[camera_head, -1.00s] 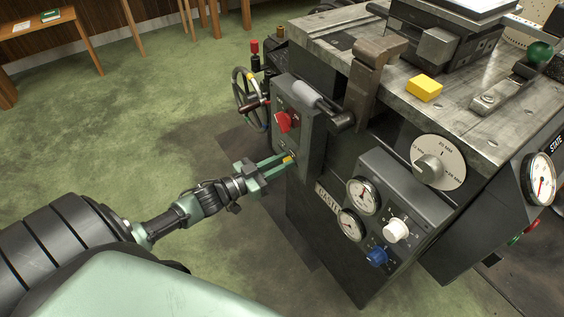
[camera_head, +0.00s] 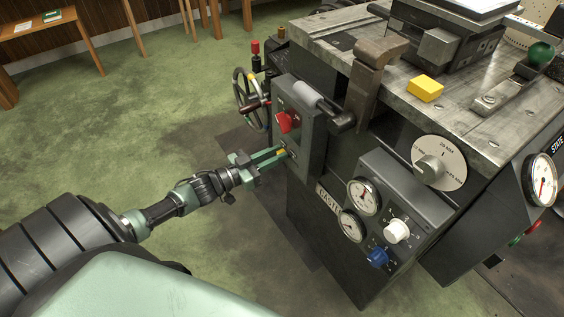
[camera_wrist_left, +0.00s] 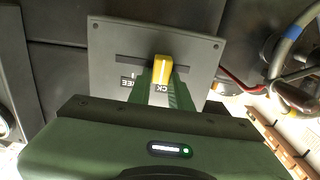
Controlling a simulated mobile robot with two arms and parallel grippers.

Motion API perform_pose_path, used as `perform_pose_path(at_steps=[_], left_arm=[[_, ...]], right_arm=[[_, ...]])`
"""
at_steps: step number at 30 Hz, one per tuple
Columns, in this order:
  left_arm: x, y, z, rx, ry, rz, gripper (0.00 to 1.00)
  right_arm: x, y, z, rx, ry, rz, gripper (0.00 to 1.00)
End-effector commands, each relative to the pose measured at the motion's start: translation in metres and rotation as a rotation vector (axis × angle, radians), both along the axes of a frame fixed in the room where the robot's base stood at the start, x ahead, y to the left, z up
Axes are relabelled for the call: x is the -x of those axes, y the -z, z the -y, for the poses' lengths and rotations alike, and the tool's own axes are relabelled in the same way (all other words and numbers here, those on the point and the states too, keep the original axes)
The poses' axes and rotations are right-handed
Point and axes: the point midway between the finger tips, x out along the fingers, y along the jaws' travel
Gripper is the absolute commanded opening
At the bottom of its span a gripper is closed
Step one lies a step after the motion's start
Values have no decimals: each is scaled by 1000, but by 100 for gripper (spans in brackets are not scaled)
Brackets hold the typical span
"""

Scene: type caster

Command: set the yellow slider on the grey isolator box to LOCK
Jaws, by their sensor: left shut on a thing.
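The grey isolator box (camera_head: 312,135) is on the left side of the machine, with a red rotary knob (camera_head: 289,122) above the slider. The yellow slider (camera_wrist_left: 161,67) stands in a dark horizontal slot in a grey plate (camera_wrist_left: 108,45) in the left wrist view, around the slot's middle. My left gripper (camera_head: 282,153) is shut on it, one finger on each side. Below the slot are partly hidden labels; "CK" shows between the fingers and "EE" to their left. In the head view only a bit of yellow shows at the fingertips. My right gripper is not in view.
A lever with a grey grip (camera_head: 308,95) sticks out just above the box. A handwheel (camera_head: 248,100) is behind it. A panel with gauges and knobs (camera_head: 397,231) is to the right. The green floor at left is open.

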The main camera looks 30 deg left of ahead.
Motion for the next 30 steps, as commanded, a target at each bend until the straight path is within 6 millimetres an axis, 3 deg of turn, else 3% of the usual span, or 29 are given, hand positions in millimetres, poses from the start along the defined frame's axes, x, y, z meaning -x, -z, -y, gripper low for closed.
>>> perform_pose_path(at_steps=[3,12,13,15,25,30], left_arm=[[-6,1,-14,-2,-3,0,0],[-7,-1,-18,-2,-7,0,0],[-7,-1,-18,-2,-8,0,25],[-7,-1,-18,-2,-8,0,42],[-5,0,-17,0,-3,-1,42],[14,-1,-25,-1,-4,-4,42]], right_arm=[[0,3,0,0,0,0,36],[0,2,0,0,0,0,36],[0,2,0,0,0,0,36],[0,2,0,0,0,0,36],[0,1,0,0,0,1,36],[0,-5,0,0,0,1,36]])
